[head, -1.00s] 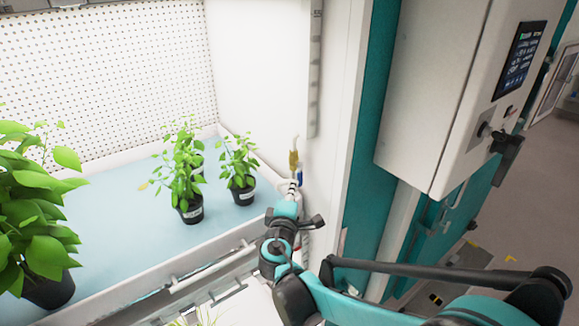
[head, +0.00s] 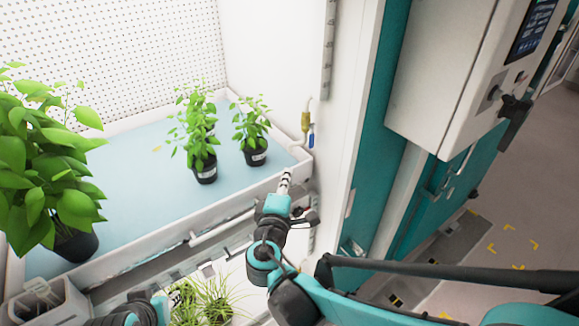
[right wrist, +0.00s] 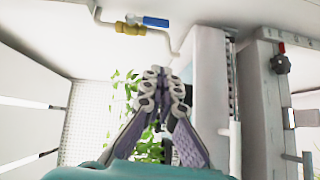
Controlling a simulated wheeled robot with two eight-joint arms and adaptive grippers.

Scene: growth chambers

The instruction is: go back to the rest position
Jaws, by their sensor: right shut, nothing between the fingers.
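My right gripper (head: 285,172) is in front of the tray's right front corner in the head view, below and apart from a brass valve. In the right wrist view its fingers (right wrist: 164,78) meet at the tips, shut with nothing between them. Part of my left arm shows at the bottom left of the head view, by the grassy plants. The left gripper's fingers cannot be made out there.
The brass valve (head: 306,122) with a blue handle sits on the chamber's right wall. Potted plants (head: 205,168) stand on the blue-surfaced tray (head: 120,145). Grassy plants (head: 215,300) are below its front edge. A control cabinet (head: 440,80) stands at right.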

